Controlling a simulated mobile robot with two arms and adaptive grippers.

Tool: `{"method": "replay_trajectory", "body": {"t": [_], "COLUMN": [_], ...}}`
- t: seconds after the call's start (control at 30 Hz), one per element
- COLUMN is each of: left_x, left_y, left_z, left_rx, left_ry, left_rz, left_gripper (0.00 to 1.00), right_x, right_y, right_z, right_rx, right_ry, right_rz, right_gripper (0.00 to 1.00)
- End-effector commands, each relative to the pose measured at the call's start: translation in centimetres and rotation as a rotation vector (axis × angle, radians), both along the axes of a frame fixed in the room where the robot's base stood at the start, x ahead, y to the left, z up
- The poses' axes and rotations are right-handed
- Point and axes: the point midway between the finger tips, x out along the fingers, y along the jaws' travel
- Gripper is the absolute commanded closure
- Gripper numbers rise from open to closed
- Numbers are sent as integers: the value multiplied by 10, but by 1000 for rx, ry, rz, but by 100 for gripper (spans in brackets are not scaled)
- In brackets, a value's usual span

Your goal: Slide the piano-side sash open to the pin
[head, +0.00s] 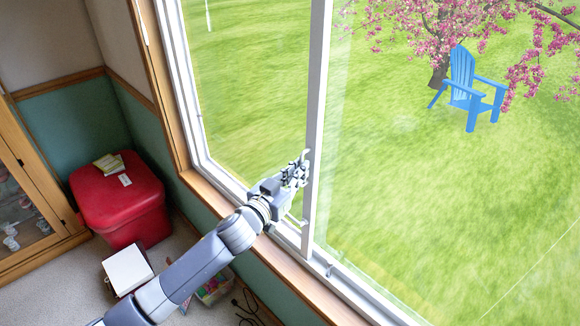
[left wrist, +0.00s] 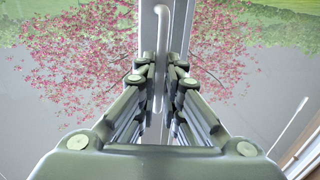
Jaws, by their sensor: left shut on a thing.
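The sash's white upright edge (head: 317,110) stands in the middle of the head view. Pale reflections show on the pane to its right; the wide section to its left looks clear, but I cannot tell whether glass is there. My left gripper (head: 301,165) is at this edge, low on the window. In the left wrist view, my left gripper (left wrist: 161,85) is shut on a slim white handle (left wrist: 162,45), with its fingers on either side. A small metal piece (head: 328,268) sits on the bottom track; I cannot tell if it is the pin. My right gripper is out of view.
The wooden sill (head: 285,262) runs below the window. A red stool (head: 118,200) with small papers on it stands in the left corner, near a glass-fronted cabinet (head: 25,200). A white-topped box (head: 127,268) and a bin lie on the floor beneath my left arm.

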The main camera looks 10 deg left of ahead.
Motion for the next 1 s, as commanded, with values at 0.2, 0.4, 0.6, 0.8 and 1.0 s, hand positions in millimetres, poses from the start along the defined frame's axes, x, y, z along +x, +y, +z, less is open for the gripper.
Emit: {"method": "replay_trajectory", "body": {"t": [0.2,0.4,0.6,0.8,1.0], "left_x": [-32,-39,-38,-37,-37], "left_y": [-49,-58,-57,-56,-56], "left_z": [-4,-3,-3,-2,-2], "left_rx": [-13,-6,-4,-3,-4], "left_ry": [10,7,6,6,6], "left_rz": [-19,-12,-9,-8,-9], "left_gripper": [100,100,100,72,72], "right_x": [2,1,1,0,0], "right_y": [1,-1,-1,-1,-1], "right_z": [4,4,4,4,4], "right_rx": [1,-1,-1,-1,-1], "right_ry": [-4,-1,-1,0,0], "right_rz": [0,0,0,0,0], "right_gripper": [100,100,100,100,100]}}
